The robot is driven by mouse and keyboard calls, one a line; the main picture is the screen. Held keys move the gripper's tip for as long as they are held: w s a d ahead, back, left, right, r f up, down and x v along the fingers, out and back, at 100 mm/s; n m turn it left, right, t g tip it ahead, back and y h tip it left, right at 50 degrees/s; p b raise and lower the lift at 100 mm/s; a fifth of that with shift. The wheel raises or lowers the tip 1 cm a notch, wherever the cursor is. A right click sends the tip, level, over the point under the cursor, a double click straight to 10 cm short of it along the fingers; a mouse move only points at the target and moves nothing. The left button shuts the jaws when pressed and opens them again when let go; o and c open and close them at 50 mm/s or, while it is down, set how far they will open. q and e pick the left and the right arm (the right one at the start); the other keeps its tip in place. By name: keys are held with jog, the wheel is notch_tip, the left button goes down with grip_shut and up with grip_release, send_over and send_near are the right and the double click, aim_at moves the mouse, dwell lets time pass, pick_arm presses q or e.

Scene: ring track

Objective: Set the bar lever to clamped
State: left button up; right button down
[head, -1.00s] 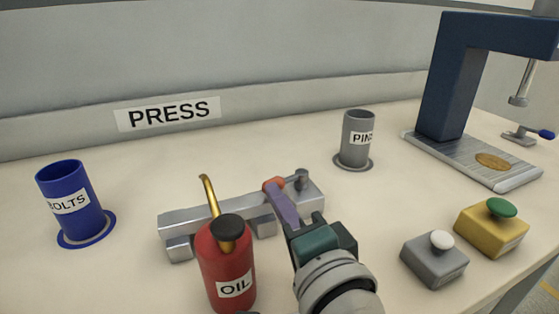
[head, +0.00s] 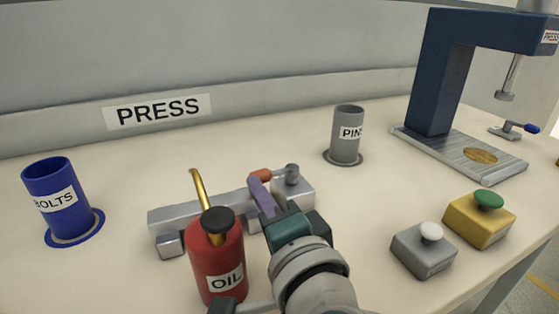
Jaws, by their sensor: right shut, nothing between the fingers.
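The grey metal bar (head: 182,221) lies on the bench behind the oil can. Near its right end stands a round grey post (head: 292,173). The bar lever's orange-red grip (head: 262,174) shows to the left of this post, roughly along the bar. My right gripper (head: 258,184) has its purple fingers shut with nothing between them. The fingertips are right at the grip, in front of it and overlapping its left part; I cannot tell whether they touch. The fingers and gripper body hide part of the bar.
A red oil can (head: 213,262) with a brass spout stands just left of my right gripper. A blue bolts cup (head: 50,190), a grey pins cup (head: 346,140), a grey button box (head: 423,255), a yellow box with green button (head: 476,222) and a blue press (head: 438,75) stand around.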

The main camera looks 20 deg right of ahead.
jog(key=shift+a+f, duration=0.2)
jog(key=shift+s+r+p, duration=0.2)
jog(key=shift+s+p, duration=0.1)
jog(key=shift+s, duration=0.1)
pick_arm(q)
jog(key=shift+w+a+r+p, duration=0.1)
jog(key=shift+w+r+p, duration=0.1)
jog(key=shift+r+p, duration=0.25)
jog(key=shift+w+a+r+p, duration=0.1)
jog(key=shift+w+r+p, duration=0.1)
jog(key=shift+r, duration=0.35)
pick_arm(e)
jog(key=s, duration=0.6)
jog(key=s+d, duration=0.1)
jog(key=s, duration=0.2)
jog(key=shift+r, duration=0.25)
